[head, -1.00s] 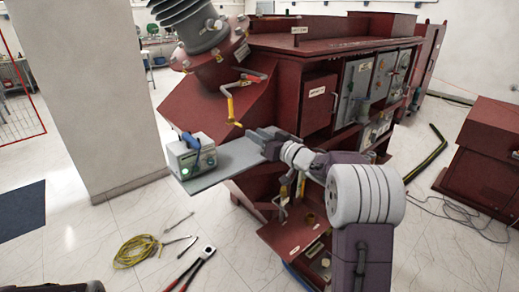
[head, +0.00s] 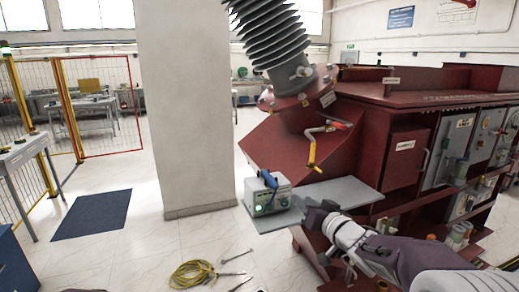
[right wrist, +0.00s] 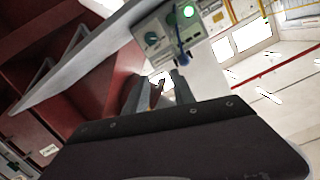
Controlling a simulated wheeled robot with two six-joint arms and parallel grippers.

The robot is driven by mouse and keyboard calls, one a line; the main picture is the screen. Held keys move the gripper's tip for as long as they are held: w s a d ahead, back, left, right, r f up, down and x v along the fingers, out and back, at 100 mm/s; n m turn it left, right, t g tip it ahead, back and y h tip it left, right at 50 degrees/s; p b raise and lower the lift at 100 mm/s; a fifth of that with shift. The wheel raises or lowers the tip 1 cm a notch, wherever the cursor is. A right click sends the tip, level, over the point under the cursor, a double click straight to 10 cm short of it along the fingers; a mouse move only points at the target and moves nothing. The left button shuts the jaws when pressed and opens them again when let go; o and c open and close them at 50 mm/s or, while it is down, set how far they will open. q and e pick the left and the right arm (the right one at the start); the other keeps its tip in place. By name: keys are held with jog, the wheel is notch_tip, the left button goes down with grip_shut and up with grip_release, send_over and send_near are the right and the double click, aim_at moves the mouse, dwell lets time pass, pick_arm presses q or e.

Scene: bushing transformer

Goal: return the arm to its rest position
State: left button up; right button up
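My right arm (head: 375,245) comes in from the lower right of the head view. Its gripper (head: 312,212) is at the near edge of a grey shelf, to the right of a grey instrument box. In the right wrist view the two fingers (right wrist: 160,90) are apart, and I see nothing held between them. The instrument box (head: 267,197) has a blue handle and a lit green light. It also shows in the right wrist view (right wrist: 170,32), beyond the fingertips. My left gripper is not in view.
The grey shelf (head: 345,192) juts from the dark red transformer (head: 400,125), which has a ribbed bushing (head: 272,38). A pale pillar (head: 183,110) stands left of it. Yellow cable (head: 192,275) and tools lie on the floor. The floor at left is mostly clear around a blue mat (head: 92,214).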

jog(key=s+d+f+m+g+h, duration=0.1)
jog(key=s+f+g+h, duration=0.15)
jog(key=s+f, duration=0.45)
jog(key=s+d+f+m+g+h, duration=0.15)
jog(key=s+f+g, duration=0.25)
jog(key=f, duration=0.5)
jog(key=s+f+n+g, duration=0.1)
jog(key=s+f+g, duration=0.3)
jog(key=s, duration=0.5)
jog(key=s+f+n+g+h, duration=0.1)
jog(key=s+f+g, duration=0.3)
jog(key=s, duration=0.5)
notch_tip(320, 180, down, 2)
jog(key=shift+s+d+f, duration=0.1)
jog(key=shift+s+d, duration=0.15)
jog(key=shift+d, duration=0.2)
